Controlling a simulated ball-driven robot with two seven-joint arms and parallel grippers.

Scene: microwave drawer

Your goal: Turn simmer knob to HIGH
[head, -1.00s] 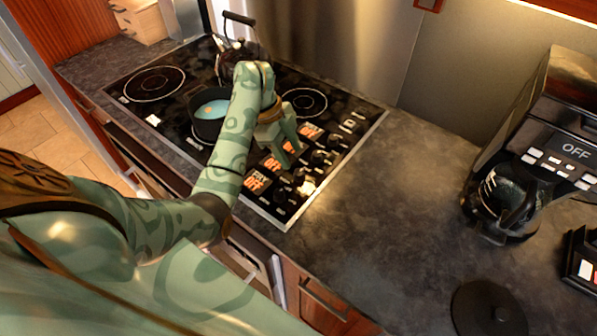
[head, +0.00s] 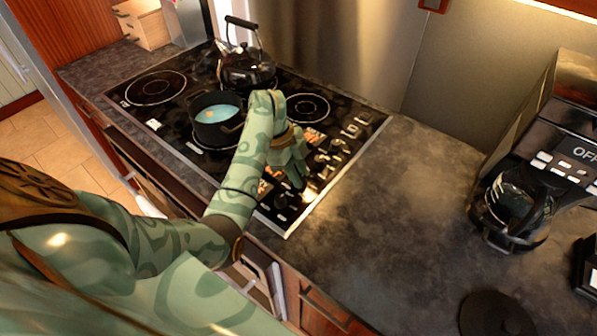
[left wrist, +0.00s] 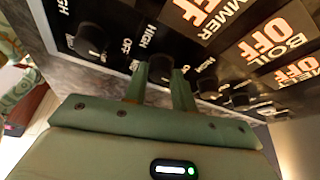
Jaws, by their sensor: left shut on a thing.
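My left gripper (head: 297,183) reaches down to the control strip at the right side of the black cooktop (head: 172,115). In the left wrist view, its two fingers (left wrist: 160,88) stand on either side of a black knob (left wrist: 160,67) and are shut on it. HIGH is printed beside this knob. An orange SIMMER display (left wrist: 203,14) close by reads OFF. Another black knob (left wrist: 92,40) sits to the left, apart from the fingers, with HIGH and OFF printed around it. My right gripper is not in view.
A pot (head: 216,132) with blue contents and a kettle (head: 247,70) stand on the cooktop. A BOIL display (left wrist: 268,42) reads OFF. More knobs (left wrist: 207,85) line the strip. A coffee maker (head: 512,210) stands right; the counter between (head: 390,215) is clear.

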